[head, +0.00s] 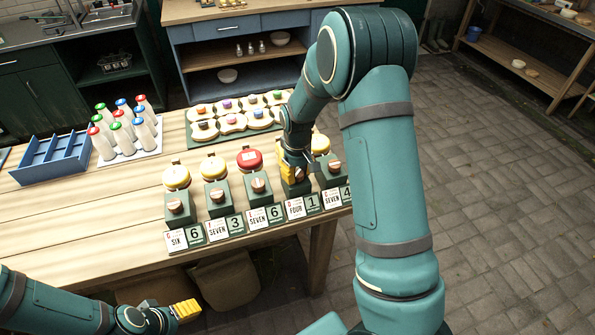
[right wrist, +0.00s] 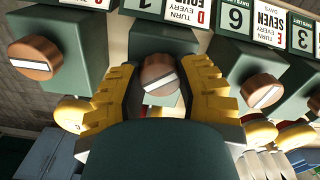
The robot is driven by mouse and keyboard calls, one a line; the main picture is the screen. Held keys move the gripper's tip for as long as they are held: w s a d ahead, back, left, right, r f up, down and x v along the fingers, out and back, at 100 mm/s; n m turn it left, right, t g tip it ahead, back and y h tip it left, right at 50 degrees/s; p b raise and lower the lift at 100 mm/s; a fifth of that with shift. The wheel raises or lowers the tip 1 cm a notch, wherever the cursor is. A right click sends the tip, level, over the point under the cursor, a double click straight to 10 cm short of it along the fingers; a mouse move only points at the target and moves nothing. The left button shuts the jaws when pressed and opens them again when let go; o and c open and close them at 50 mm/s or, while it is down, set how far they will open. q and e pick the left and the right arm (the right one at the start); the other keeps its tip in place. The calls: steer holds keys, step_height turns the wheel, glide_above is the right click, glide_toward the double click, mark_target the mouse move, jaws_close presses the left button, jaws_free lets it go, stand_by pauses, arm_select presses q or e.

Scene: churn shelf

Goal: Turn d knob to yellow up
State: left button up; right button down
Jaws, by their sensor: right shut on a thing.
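The d knob (right wrist: 160,73) is a brown round knob with a pale bar across its face, tilted a little. It sits on a dark green block (head: 297,188), the fourth in the row, above the card reading FOUR. My right gripper (head: 293,168) is around this knob, with one yellow finger on each side of it in the right wrist view (right wrist: 160,88). The disc behind the knob is mostly hidden by the gripper, and I cannot tell its colour. My left gripper (head: 186,310) is low at the left, apart from the table, its finger gap unclear.
Neighbouring knobs stand close on both sides, one with a red disc (head: 249,159) and one with a yellow disc (head: 320,144). A blue divided tray (head: 50,160), capped bottles (head: 122,130) and a board of jars (head: 232,125) stand behind. The table's left front is clear.

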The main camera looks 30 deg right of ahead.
mark_target(298, 173)
steer(key=m+p, duration=0.1)
steer(key=m, duration=0.3)
steer(key=shift+m, duration=0.3)
steer(key=shift+m+p, duration=0.45)
steer(key=shift+m, duration=1.35)
steer(key=c, duration=0.5)
jaws_free()
step_height(298, 173, up, 12)
steer(key=shift+s, duration=0.1)
